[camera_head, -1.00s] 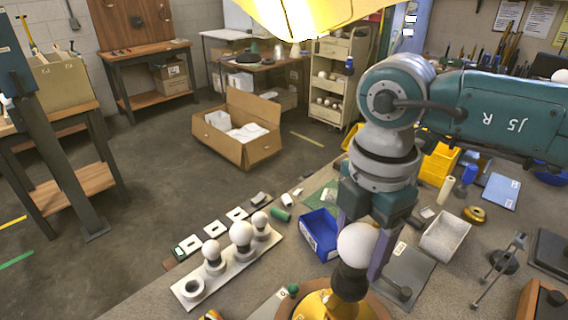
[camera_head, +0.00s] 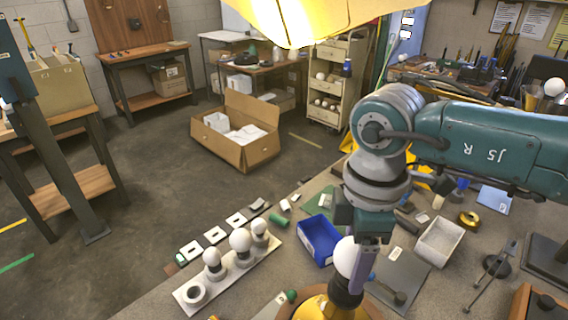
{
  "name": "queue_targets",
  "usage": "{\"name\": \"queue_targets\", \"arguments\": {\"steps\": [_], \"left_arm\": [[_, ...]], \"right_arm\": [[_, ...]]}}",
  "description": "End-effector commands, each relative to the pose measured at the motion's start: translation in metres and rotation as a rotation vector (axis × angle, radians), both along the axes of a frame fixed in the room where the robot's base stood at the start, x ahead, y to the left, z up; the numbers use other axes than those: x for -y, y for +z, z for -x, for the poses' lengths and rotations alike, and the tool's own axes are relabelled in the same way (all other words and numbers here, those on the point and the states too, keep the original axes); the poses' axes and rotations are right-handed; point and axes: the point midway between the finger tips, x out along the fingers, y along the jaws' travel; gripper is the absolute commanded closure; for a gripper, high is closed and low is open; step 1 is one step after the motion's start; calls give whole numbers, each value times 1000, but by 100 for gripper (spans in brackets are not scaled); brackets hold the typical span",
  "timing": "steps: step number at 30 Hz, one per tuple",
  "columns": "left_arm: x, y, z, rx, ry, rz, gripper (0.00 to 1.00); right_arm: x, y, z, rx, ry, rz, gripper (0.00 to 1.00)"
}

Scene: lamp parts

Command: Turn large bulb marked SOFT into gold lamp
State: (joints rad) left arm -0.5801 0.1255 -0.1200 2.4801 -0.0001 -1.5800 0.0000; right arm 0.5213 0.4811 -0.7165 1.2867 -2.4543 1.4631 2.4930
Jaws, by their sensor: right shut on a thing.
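A large white bulb (camera_head: 344,257) stands upright in the dark socket (camera_head: 344,292) of the gold lamp (camera_head: 312,307) at the bottom middle. No marking is readable on the bulb. My right gripper (camera_head: 358,262) points down and is shut on this bulb, with one finger in front of it, hiding its right side. How deep the bulb sits in the socket cannot be told. My left gripper is not in view.
A white rack (camera_head: 218,285) left of the lamp holds several bulbs and one empty ring. A blue bin (camera_head: 320,240) stands close behind the gripper. A grey-white tray (camera_head: 441,242) and a dark plate (camera_head: 405,272) lie to the right. A yellow lampshade (camera_head: 300,20) hangs above.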

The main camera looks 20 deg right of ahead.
Motion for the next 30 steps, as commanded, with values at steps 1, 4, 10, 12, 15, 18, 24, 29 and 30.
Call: {"name": "queue_targets", "arguments": {"steps": [1,4,10,12,15,18,24,29,30], "left_arm": [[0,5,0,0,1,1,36],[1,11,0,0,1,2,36],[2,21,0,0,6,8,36],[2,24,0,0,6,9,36],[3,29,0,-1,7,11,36],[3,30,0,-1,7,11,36],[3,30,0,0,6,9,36],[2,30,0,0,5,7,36],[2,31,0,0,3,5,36]], "right_arm": [[0,2,2,-7,-35,0,72],[0,2,2,-6,-129,0,72],[0,2,2,-7,-320,0,72],[-1,2,2,-6,-388,0,72],[0,1,2,-7,-478,1,72],[0,0,2,-6,-540,1,72],[0,-1,1,-4,-565,1,72],[0,-1,1,-4,-565,1,72],[0,0,1,-5,-571,0,72]]}}
